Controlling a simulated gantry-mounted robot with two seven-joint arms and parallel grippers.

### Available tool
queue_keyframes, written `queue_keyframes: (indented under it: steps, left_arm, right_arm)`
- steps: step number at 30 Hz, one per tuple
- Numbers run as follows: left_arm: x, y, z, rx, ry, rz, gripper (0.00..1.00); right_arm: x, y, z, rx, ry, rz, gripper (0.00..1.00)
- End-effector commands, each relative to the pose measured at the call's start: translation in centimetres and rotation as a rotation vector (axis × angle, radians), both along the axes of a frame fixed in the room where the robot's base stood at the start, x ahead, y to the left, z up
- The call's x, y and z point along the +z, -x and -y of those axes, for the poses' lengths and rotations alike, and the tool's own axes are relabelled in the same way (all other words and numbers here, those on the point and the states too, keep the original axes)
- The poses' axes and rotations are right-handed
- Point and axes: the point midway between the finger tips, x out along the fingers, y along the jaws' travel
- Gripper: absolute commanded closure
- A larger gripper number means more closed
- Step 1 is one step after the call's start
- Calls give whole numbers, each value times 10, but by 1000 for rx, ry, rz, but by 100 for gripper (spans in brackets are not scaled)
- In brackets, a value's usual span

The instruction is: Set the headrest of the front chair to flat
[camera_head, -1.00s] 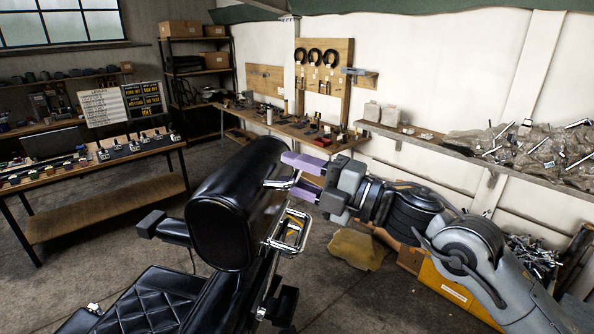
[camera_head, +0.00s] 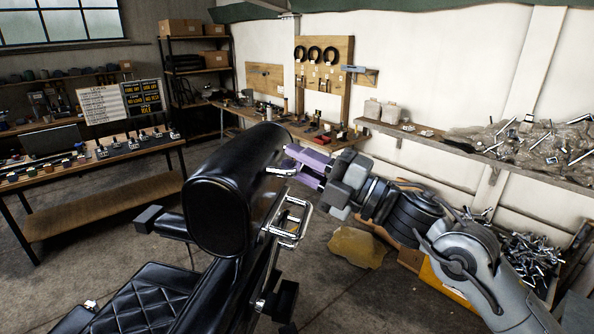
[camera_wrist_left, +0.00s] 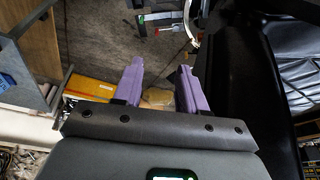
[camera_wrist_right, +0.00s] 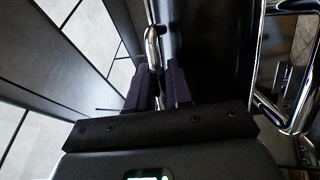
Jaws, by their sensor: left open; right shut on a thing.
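The front chair's black headrest (camera_head: 220,215) stands near the middle of the head view, its padded end facing me and its long body tilted up toward the back. A chrome lever (camera_head: 281,171) sticks out of its right side. My right gripper (camera_head: 291,163) is shut on this lever, coming from the right. In the right wrist view the chrome lever (camera_wrist_right: 152,45) runs down between the purple fingers. My left gripper is outside the head view; in the left wrist view its purple fingers (camera_wrist_left: 159,90) are apart and empty, beside a black padded surface (camera_wrist_left: 240,90).
The black quilted seat (camera_head: 150,300) lies below the headrest. A chrome frame (camera_head: 290,220) sits under my right gripper. Benches with tools (camera_head: 90,195) stand at the left and back. A yellow crate (camera_head: 440,285) is on the floor at right.

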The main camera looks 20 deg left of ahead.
Motion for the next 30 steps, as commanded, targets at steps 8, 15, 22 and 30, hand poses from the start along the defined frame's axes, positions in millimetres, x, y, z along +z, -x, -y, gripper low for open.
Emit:
queue_keyframes:
  steps: [8, 15, 22, 30]
  left_arm:
    - [-37, 0, 0, -1, -2, -3, 59]
    - [-36, 0, -2, -6, -10, -2, 59]
    - [-36, 0, -3, -9, -14, -1, 59]
    - [-36, 0, -3, -8, -12, 0, 59]
  right_arm:
    - [-21, -1, 5, 1, -130, -21, 100]
    - [-19, -1, 5, 0, -140, -24, 100]
    - [-19, -1, 6, 0, -139, -24, 62]
    - [-18, -1, 6, -1, -141, -22, 61]
